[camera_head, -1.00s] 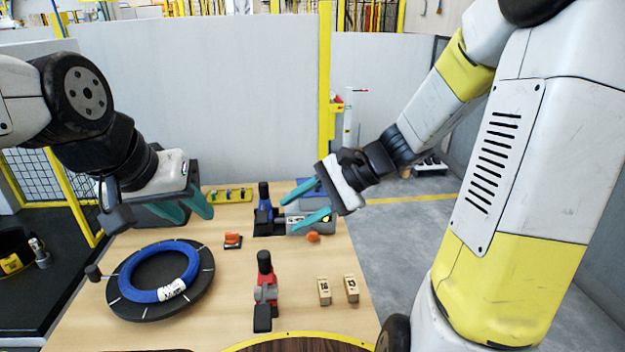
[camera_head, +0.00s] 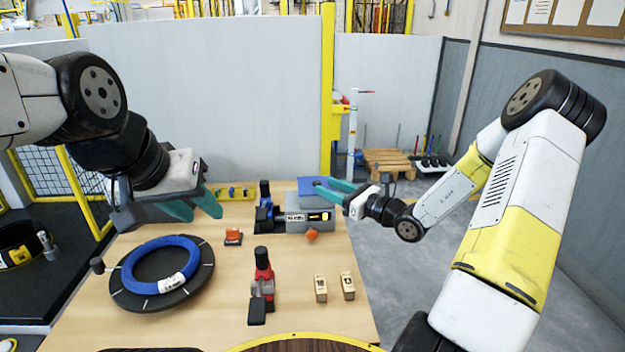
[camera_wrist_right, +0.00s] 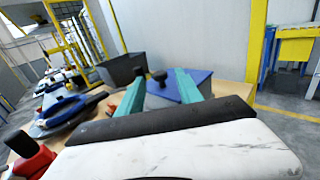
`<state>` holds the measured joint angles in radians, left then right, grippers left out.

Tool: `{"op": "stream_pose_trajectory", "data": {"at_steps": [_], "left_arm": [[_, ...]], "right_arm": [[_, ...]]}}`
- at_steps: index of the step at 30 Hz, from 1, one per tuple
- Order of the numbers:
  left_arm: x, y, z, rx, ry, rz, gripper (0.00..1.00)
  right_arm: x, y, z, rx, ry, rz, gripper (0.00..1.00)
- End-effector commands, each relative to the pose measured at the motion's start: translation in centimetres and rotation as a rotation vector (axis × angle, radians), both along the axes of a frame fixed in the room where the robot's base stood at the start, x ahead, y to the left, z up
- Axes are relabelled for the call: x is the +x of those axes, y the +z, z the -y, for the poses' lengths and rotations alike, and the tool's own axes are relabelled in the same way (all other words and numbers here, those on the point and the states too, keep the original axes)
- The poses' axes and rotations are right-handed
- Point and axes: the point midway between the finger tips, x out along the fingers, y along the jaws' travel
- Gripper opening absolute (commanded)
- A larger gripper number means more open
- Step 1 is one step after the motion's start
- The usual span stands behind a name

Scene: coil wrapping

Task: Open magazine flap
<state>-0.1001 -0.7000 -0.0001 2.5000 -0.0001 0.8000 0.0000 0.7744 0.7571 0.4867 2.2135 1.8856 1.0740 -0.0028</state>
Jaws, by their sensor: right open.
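The magazine (camera_head: 320,222) is a grey box with a labelled front at the back right of the table. Its blue flap (camera_head: 307,187) lies on top and looks closed; it also shows in the right wrist view (camera_wrist_right: 203,82). My right gripper (camera_head: 326,188) is open, with its teal fingers reaching over the flap from the right. They partly hide it, and I cannot tell whether they touch it. My left gripper (camera_head: 206,212) is open and empty, in the air above the table's back left.
A blue coil (camera_head: 190,262) lies on a black turntable (camera_head: 150,300) at the left. A red-black tool (camera_head: 263,280), a blue-black tool (camera_head: 265,212), orange pieces (camera_head: 233,237) and two wooden blocks (camera_head: 320,287) stand on the table. A yellow tray (camera_head: 235,193) is behind.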

Motion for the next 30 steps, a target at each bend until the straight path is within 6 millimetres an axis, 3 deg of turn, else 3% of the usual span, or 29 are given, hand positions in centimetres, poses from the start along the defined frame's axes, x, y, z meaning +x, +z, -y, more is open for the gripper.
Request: {"op": "stream_pose_trajectory", "data": {"at_steps": [9,19,20,26,30], "left_arm": [[0.0,0.0,0.0,0.0,0.0,0.0,0.36],[0.0,0.0,0.0,0.0,0.0,0.0,0.36],[0.0,0.0,0.0,0.0,0.0,0.0,0.36],[0.0,0.0,0.0,0.0,0.0,0.0,0.36],[0.0,0.0,0.0,0.0,0.0,0.0,0.36]], "right_arm": [[3.1,0.1,-3.2,-0.001,0.003,0.002,0.42],[3.5,0.0,-3.5,-0.002,0.002,0.001,0.42],[3.5,0.0,-3.5,-0.002,0.002,0.001,0.41],[3.4,0.0,-3.5,-0.003,0.002,0.001,0.01],[3.4,0.0,-3.5,-0.003,0.002,0.001,0.0]]}}
